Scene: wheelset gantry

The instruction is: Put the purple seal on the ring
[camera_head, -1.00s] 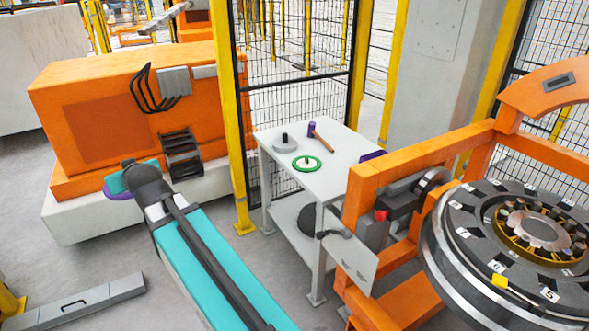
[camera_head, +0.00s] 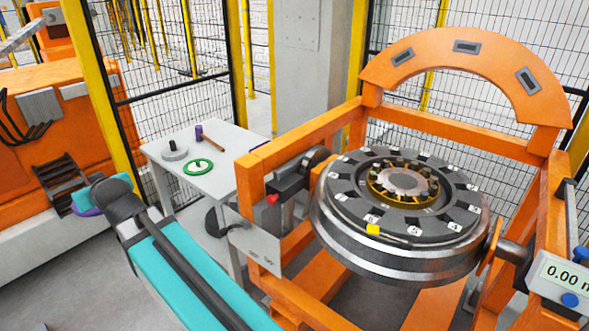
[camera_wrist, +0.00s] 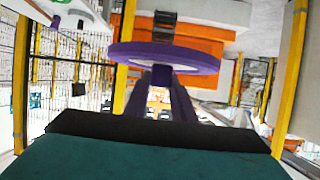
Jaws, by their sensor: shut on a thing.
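In the head view only a purple edge of the seal (camera_head: 90,212) shows below my arm's teal end, and the fingers are hidden. The ring (camera_head: 403,187), with rollers and a brass-coloured cage, sits at the centre of the dark round wheel assembly (camera_head: 345,240) on the right. My gripper is far left of the ring, well apart from it.
An orange frame (camera_head: 425,122) with a tall arch surrounds the wheel assembly. A pale table (camera_head: 222,178) stands left of it, holding a green ring-shaped part (camera_head: 198,167), a grey disc (camera_head: 174,153) and a hammer (camera_head: 211,140). Mesh fencing stands behind. A display box (camera_head: 562,280) is at right.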

